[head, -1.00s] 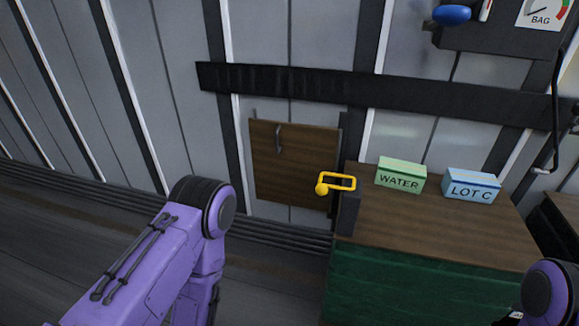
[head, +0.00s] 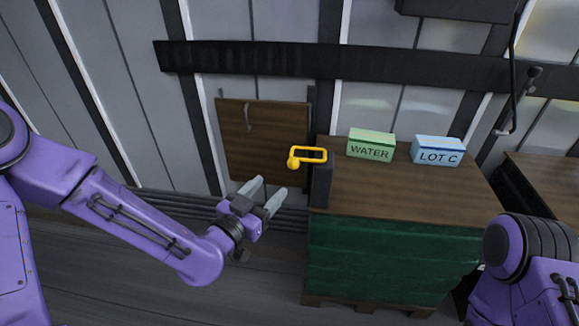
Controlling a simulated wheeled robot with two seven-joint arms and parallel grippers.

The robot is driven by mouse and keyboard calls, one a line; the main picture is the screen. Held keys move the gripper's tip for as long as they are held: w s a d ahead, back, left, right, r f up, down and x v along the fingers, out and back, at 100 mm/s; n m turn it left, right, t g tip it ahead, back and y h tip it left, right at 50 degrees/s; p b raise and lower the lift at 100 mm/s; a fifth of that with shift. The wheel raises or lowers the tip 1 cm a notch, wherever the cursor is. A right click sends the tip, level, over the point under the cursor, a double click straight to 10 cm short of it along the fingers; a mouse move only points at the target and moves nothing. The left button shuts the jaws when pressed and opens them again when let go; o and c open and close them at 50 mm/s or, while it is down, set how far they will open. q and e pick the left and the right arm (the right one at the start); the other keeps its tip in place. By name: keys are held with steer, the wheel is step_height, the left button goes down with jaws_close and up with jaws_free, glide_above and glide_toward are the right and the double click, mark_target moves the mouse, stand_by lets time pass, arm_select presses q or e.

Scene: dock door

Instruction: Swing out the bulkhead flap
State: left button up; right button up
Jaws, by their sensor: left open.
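The bulkhead flap (head: 265,150) is a brown wooden panel low on the grey wall, and it looks closed. A small grey handle (head: 247,117) sits near its upper left. A yellow latch or handle (head: 308,155) stands at the flap's right side, by the end of the green crate, and partly overlaps the flap's edge in the picture. My left gripper (head: 264,192) is open and empty, in front of and below the flap, apart from both handles as far as I can tell. My right arm shows at the lower right; its gripper is out of view.
A green crate (head: 380,258) with a wooden top stands right of the flap. A green WATER box (head: 371,146) and a blue LOT C box (head: 437,151) rest on it. A dark rail (head: 260,60) crosses the wall above. The floor at the lower left is clear.

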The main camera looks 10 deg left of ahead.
mark_target(290, 166)
arm_select(q)
steer(key=p+x, duration=0.1)
steer(key=x, duration=0.9)
steer(key=shift+w+f+p, duration=0.15)
steer(key=shift+w+p, duration=0.05)
steer(key=shift+p, duration=0.2)
jaws_close()
